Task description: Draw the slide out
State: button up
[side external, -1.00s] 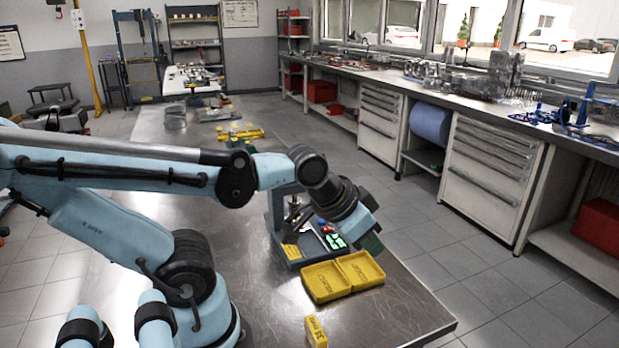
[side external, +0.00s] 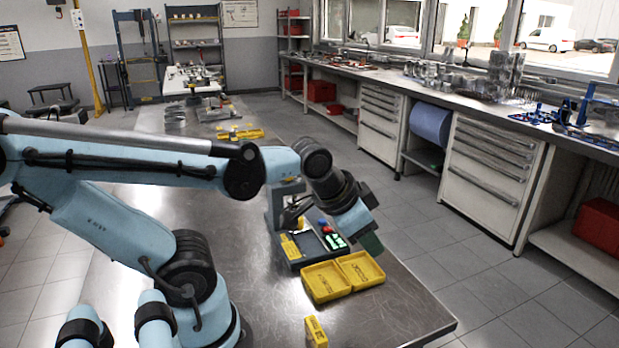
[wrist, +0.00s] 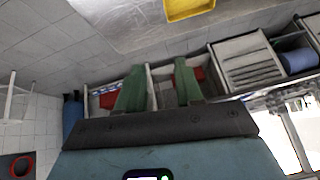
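My gripper (side external: 371,243) hangs at the right side of the table in the side view, above and beyond the yellow tray. In the wrist view my gripper (wrist: 158,70) has two green fingers, spread apart with nothing between them. No part is clearly recognisable as the slide. A grey fixture (side external: 274,222) with an upright post stands on the table, its base holding yellow, blue, red and green pieces. A two-part yellow tray (side external: 327,284) lies open in front of it. Part of a yellow container (wrist: 190,8) shows at the top edge of the wrist view.
A small yellow block (side external: 316,332) stands near the table's front edge. More yellow parts (side external: 240,133) lie farther back on the metal table (side external: 400,315). The table's front right is bare. A workbench with drawers (side external: 492,165) runs along the windows, across an aisle.

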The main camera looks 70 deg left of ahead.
jog(key=shift+o, duration=0.2)
jog(key=a+m+g+y, duration=0.2)
jog(key=a+m, duration=0.4)
jog(key=a, duration=0.3)
jog(key=shift+w+r+m+g, duration=0.25)
jog(key=shift+r+m+g, duration=0.15)
jog(key=shift+g, duration=0.1)
jog(key=m+g+y, duration=0.2)
jog(key=m+g, duration=0.2)
jog(key=m, duration=0.4)
send_near(302, 219)
jog(key=x, duration=0.9)
jog(key=shift+a+f, duration=0.2)
jog(key=shift+a, duration=0.05)
grip_shut()
